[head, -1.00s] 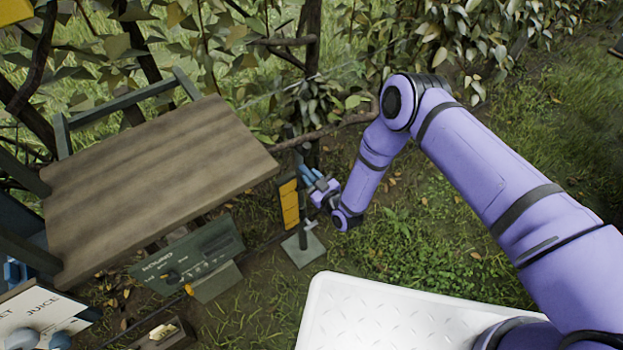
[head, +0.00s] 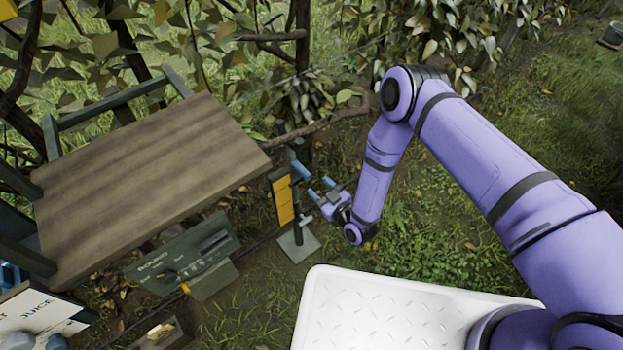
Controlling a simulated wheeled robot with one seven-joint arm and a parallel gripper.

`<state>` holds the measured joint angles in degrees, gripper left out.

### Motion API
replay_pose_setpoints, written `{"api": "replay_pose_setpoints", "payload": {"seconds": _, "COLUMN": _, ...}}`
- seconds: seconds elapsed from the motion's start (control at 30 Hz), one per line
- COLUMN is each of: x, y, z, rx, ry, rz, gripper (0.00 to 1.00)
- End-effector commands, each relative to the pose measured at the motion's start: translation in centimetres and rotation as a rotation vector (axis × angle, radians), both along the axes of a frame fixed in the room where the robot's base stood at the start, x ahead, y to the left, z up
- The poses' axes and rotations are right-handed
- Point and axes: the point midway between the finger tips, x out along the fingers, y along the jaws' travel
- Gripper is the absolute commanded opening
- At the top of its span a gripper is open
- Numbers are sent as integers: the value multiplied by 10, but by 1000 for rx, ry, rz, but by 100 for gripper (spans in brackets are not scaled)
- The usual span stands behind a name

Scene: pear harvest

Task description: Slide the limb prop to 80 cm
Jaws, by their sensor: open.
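The limb prop (head: 297,222) is a dark upright post on a square grey base plate (head: 298,244). A yellow scale board (head: 283,202) stands just left of the post; its marks are too small to read. A blue piece (head: 300,169), apparently the prop's handle, sticks out near the upper part of the post. A bare limb (head: 325,124) passes at the prop's top; whether they touch is unclear. My gripper (head: 320,188) is open, with its two blue fingertips pointing at the post from the right. It looks empty and a little apart from the blue piece.
A wooden table (head: 150,180) stands to the left of the prop. A green sign panel (head: 184,254) stands low in front of it. A white tread-plate surface (head: 390,315) is at the bottom. Leafy branches hang behind. Grass to the right is free.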

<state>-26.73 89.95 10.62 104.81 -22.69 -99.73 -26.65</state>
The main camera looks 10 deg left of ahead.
Motion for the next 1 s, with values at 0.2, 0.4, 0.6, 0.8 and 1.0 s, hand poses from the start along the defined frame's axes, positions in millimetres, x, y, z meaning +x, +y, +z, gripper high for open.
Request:
{"api": "replay_pose_setpoints", "payload": {"seconds": 0.2, "x": -15, "y": -17, "z": 0, "rx": -1, "ry": -1, "rz": 1, "gripper": 54}}
{"api": "replay_pose_setpoints", "payload": {"seconds": 0.4, "x": -17, "y": -20, "z": 0, "rx": 0, "ry": -1, "rz": 1, "gripper": 54}}
{"api": "replay_pose_setpoints", "payload": {"seconds": 0.6, "x": -17, "y": -20, "z": 0, "rx": 0, "ry": -1, "rz": 1, "gripper": 54}}
{"api": "replay_pose_setpoints", "payload": {"seconds": 0.8, "x": -17, "y": -20, "z": 0, "rx": 0, "ry": -1, "rz": 1, "gripper": 54}}
{"api": "replay_pose_setpoints", "payload": {"seconds": 1.0, "x": 2, "y": -18, "z": 18, "rx": -23, "ry": 4, "rz": 0, "gripper": 54}}
